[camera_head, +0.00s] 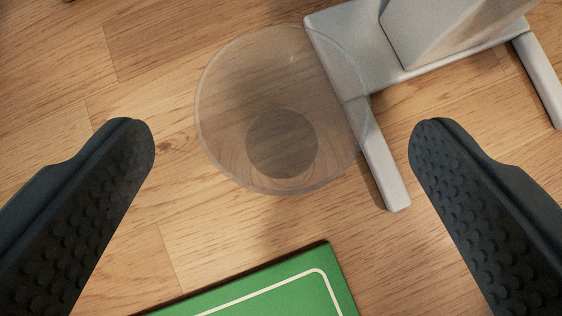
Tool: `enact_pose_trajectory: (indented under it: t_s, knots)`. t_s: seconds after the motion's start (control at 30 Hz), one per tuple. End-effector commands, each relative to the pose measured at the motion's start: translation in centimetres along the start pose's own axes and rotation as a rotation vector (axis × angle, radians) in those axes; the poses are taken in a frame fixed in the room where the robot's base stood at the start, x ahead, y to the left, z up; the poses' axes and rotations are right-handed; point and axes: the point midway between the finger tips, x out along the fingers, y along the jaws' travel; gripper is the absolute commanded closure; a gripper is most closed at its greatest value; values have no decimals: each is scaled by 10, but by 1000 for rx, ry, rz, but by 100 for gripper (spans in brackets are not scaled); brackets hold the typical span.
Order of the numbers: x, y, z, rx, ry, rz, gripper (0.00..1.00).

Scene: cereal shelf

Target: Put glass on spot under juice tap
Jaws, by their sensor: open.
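The clear glass (235,90) stands in the upper middle, seen from above. A dark round disc (281,143) shows through it; I cannot tell whether this is the glass's base or a spot under it. My gripper (281,140) is open, one dark ribbed finger on each side of the picture. The glass lies between and slightly beyond the fingertips, apart from both. No juice tap can be made out.
A grey stand (345,40) with two legs is at the upper right; the glass overlaps its near leg in the picture. A green board with a white line (285,282) lies at the bottom. Wooden surface (150,60) is clear on the left.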

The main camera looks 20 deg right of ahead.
Motion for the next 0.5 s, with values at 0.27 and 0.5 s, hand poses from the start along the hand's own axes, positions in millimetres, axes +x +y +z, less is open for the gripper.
enact_pose_trajectory:
  t_s: [0.27, 0.5]
  knots:
    - [-41, 0, -1, 0, 1, 0, 16]
    - [-54, 0, 0, -1, 0, 1, 16]
